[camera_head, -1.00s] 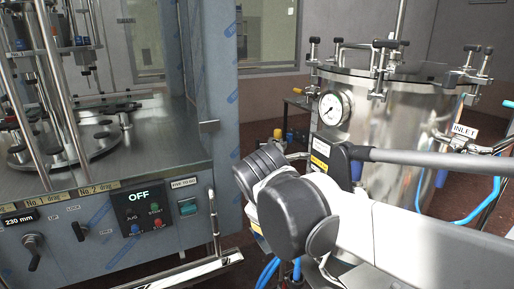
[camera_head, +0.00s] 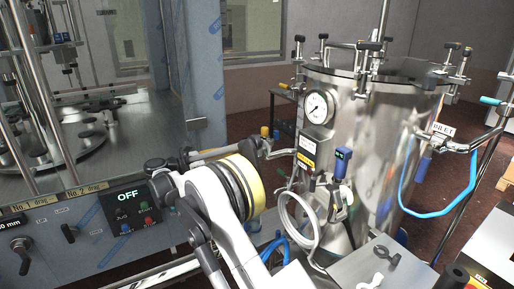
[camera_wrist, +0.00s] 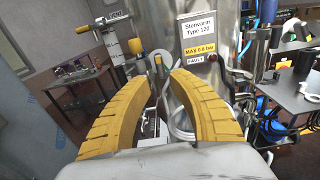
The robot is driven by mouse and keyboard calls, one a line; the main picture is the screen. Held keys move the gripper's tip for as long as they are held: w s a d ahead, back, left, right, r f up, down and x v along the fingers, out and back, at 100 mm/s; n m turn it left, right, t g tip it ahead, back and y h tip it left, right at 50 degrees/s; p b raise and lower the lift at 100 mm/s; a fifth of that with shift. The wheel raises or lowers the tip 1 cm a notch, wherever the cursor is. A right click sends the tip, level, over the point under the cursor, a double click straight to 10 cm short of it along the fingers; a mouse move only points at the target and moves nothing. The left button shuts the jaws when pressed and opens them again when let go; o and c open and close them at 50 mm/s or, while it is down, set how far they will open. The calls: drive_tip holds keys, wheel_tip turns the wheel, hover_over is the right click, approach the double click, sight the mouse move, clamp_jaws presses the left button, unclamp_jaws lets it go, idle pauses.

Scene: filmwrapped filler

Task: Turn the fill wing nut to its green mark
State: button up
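My gripper (camera_wrist: 160,81) shows in the wrist view as two curved yellow fingers with a gap between their tips. It is open, with nothing visibly clamped. The steel tank (camera_head: 370,160) stands ahead, with pale and metal fittings (camera_wrist: 178,128) visible beyond and between the fingers. In the head view, fittings with a blue device (camera_head: 342,162) and a pale hose loop (camera_head: 286,222) sit at the tank's front. I cannot tell which part is the fill wing nut, and no green mark can be made out. My white arm blocks part of the head view.
The filling machine's panel (camera_head: 130,208) reads OFF at left. A pressure gauge (camera_head: 318,107) sits on the tank. A blue hose (camera_head: 437,213) loops at right. A grey plate (camera_head: 345,268) with small parts is at the front. A dark table (camera_wrist: 78,92) stands left in the wrist view.

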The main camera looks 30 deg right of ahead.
sight(256, 150)
drive_tip(key=d, duration=0.3)
drive_tip(key=d+b, duration=0.1)
drive_tip(key=d, duration=0.3)
drive_tip(key=d+b, duration=0.1)
drive_tip(key=d, duration=0.2)
drive_tip(key=shift+w+d+f, duration=0.2)
drive_tip(key=shift+w, duration=0.1)
clamp_jaws()
